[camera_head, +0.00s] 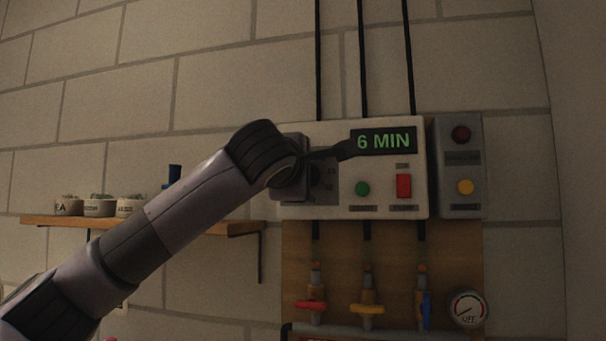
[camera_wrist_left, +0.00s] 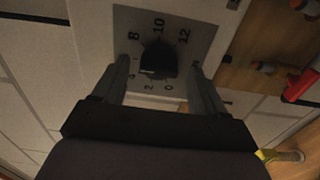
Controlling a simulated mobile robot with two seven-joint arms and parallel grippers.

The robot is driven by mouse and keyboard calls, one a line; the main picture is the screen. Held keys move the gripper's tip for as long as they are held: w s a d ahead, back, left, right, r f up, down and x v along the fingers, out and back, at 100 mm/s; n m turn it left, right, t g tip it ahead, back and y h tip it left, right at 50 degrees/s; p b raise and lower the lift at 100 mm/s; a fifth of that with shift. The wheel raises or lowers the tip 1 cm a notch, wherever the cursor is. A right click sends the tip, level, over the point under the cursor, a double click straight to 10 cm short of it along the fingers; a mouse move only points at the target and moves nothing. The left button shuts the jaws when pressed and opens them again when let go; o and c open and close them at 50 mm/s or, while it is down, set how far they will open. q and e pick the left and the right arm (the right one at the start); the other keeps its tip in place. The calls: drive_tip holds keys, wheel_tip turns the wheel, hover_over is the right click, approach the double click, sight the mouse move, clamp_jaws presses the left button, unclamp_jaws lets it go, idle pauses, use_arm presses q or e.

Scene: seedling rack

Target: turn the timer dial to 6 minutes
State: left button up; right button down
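The timer dial (camera_wrist_left: 158,60) is a black knob on a grey plate with a ring of numbers, seen in the left wrist view. The 0, 2, 8, 10 and 12 can be read; the left side is partly covered by a finger. My left gripper (camera_wrist_left: 160,66) is open, one finger on each side of the knob with a visible gap to both. In the head view my left gripper (camera_head: 318,158) is at the panel and mostly hides the dial. The display (camera_head: 384,141) reads "6 MIN" in green. My right gripper is not in view.
The white control box (camera_head: 330,210) also carries a green button (camera_head: 362,188) and a red switch (camera_head: 403,186). A grey box (camera_head: 460,205) with red and yellow lamps adjoins it. Valves and a gauge (camera_head: 467,308) sit below. A shelf (camera_head: 190,227) with pots is at left.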

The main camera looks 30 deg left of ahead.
use_arm(q)
drive_tip(key=b+v, duration=0.2)
drive_tip(key=v, duration=0.5)
idle(0.6)
